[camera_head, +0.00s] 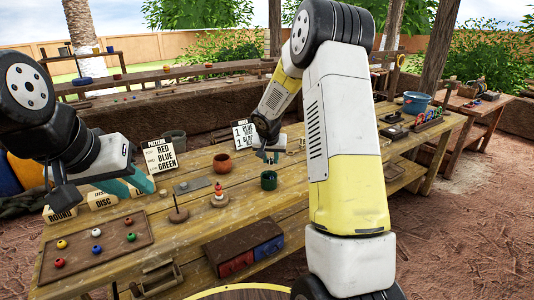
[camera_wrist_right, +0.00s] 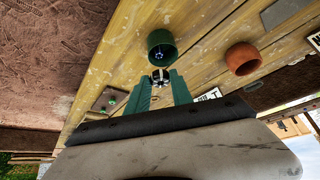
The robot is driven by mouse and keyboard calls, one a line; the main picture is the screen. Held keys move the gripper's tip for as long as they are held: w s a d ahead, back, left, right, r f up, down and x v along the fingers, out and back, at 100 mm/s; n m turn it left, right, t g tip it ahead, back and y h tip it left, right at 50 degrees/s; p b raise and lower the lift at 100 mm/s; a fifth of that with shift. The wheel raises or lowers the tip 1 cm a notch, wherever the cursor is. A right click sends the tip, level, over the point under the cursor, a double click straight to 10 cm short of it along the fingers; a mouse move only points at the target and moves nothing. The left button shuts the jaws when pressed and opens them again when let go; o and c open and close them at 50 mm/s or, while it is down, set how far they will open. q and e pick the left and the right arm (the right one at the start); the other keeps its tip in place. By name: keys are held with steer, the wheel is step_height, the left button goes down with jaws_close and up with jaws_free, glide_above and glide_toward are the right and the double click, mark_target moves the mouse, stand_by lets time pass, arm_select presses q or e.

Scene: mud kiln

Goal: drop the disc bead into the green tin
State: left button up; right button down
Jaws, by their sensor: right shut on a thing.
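An orange-brown pot (camera_head: 222,163) stands left of the tin. A brown bead tray (camera_head: 98,246) with several coloured beads lies at front left. A stacked-bead stand (camera_head: 219,196) and a bare spindle (camera_head: 178,213) stand between. Sign cards (camera_head: 160,156) stand behind.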

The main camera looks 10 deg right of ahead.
steer(key=m, duration=0.1)
glide_toward(273, 174)
steer(key=w+r, duration=0.2)
steer(key=shift+h, duration=0.4)
steer(key=shift+w+d+f, duration=0.1)
steer(key=shift+w+f, duration=0.05)
steer(key=shift+f, duration=1.4)
steer(key=shift+w+f, duration=0.1)
steer(key=shift+f, duration=1.4)
steer(key=c, duration=1.1)
jaws_free()
steer(key=shift+o, duration=0.2)
steer(key=shift+r, duration=0.1)
steer(key=v, duration=0.7)
steer(key=shift+r, duration=0.25)
steer(key=shift+s+r, duration=0.1)
